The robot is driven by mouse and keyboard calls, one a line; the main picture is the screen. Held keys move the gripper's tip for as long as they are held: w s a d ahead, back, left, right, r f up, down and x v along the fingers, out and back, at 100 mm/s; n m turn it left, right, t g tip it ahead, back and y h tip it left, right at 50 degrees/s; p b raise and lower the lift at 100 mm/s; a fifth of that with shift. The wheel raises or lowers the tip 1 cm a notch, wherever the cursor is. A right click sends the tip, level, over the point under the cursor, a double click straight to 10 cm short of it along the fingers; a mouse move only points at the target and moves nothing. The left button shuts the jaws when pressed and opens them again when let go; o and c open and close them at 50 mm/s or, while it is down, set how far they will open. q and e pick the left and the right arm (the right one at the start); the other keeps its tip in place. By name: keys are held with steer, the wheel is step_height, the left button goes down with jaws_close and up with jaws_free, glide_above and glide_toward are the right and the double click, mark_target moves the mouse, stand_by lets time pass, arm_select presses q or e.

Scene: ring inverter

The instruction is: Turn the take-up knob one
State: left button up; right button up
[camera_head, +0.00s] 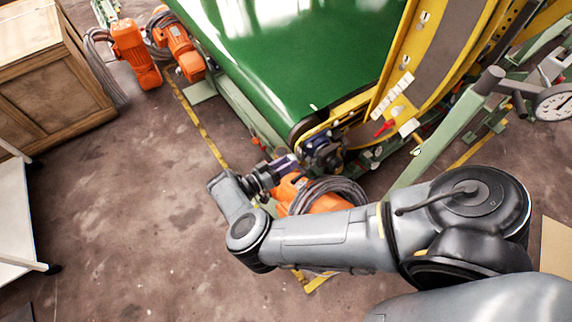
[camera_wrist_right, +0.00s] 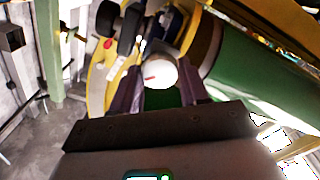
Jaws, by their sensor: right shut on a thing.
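The take-up knob shows in the right wrist view as a bright, pale round face (camera_wrist_right: 161,72) with a short red mark, between my two fingers. In the head view the dark round fitting (camera_head: 325,152) at the near corner of the green belt seems to be the same spot; the knob itself is hard to make out there. My right gripper (camera_head: 296,161) reaches this corner from the left, its wrist bent back toward the machine. In the wrist view the right gripper (camera_wrist_right: 158,88) is shut on the knob, one finger on each side. My left gripper is not in view.
The green belt (camera_head: 290,50) and yellow side frame (camera_head: 400,90) rise behind the knob. An orange motor (camera_head: 325,203) with coiled hose sits close below my wrist. A red lever (camera_head: 384,128) is to the right.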

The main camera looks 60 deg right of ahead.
steer(key=shift+n, duration=0.7)
steer(key=o, duration=1.1)
steer(key=shift+c, duration=0.2)
steer(key=b+v, duration=0.3)
steer(key=v, duration=0.8)
